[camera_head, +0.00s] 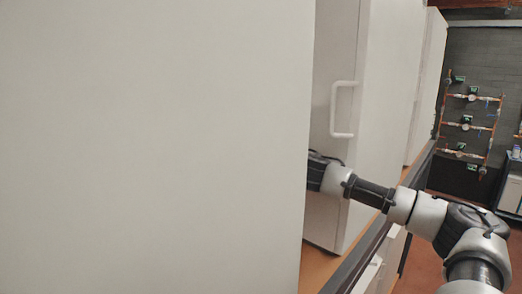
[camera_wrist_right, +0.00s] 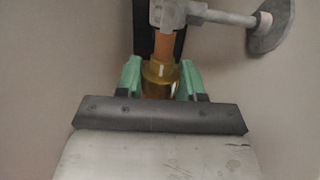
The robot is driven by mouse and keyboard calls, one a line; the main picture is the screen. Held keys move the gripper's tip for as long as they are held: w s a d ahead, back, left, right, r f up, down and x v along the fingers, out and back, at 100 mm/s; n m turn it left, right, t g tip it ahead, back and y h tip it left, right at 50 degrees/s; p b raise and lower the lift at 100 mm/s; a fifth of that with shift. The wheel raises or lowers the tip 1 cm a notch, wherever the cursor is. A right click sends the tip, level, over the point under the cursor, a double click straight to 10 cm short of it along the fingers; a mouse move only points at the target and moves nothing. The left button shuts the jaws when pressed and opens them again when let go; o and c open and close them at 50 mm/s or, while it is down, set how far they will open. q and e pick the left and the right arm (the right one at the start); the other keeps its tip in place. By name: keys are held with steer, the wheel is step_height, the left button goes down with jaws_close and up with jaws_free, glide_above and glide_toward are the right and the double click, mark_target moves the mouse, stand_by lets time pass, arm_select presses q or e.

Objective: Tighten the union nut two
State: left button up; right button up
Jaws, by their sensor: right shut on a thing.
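In the right wrist view, a brass union nut (camera_wrist_right: 160,78) sits between the green fingertips of my right gripper (camera_wrist_right: 161,82). The gripper is shut on it. Above the nut, an orange-brown pipe piece (camera_wrist_right: 162,47) leads to a grey metal fitting (camera_wrist_right: 172,14). In the head view, my right arm reaches in from the lower right, and its end is hidden behind a large pale panel. Which union nut this is cannot be told from these frames. My left gripper is not in view.
A large pale panel (camera_head: 150,150) fills the left of the head view. A white cabinet with a handle (camera_head: 343,110) stands beyond it. In the wrist view, a grey round disc (camera_wrist_right: 270,27) on a stem is at upper right. Copper pipework (camera_head: 468,125) hangs on the far wall.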

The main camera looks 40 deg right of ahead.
steer(key=shift+m+h+b, duration=0.4)
steer(key=shift+h+b, duration=0.05)
steer(key=shift+h, duration=0.25)
steer(key=m+h, duration=0.1)
steer(key=h, duration=0.1)
steer(key=shift+a+m+h, duration=0.1)
steer(key=shift+m+h, duration=0.2)
steer(key=shift+r+m+h, duration=0.15)
steer(key=shift+m+h, duration=0.55)
steer(key=shift+h, duration=0.5)
steer(key=shift+m+h, duration=0.3)
steer(key=shift+h, duration=0.2)
steer(key=o, duration=1.1)
steer(key=shift+c, duration=0.2)
steer(key=shift+p, duration=0.3)
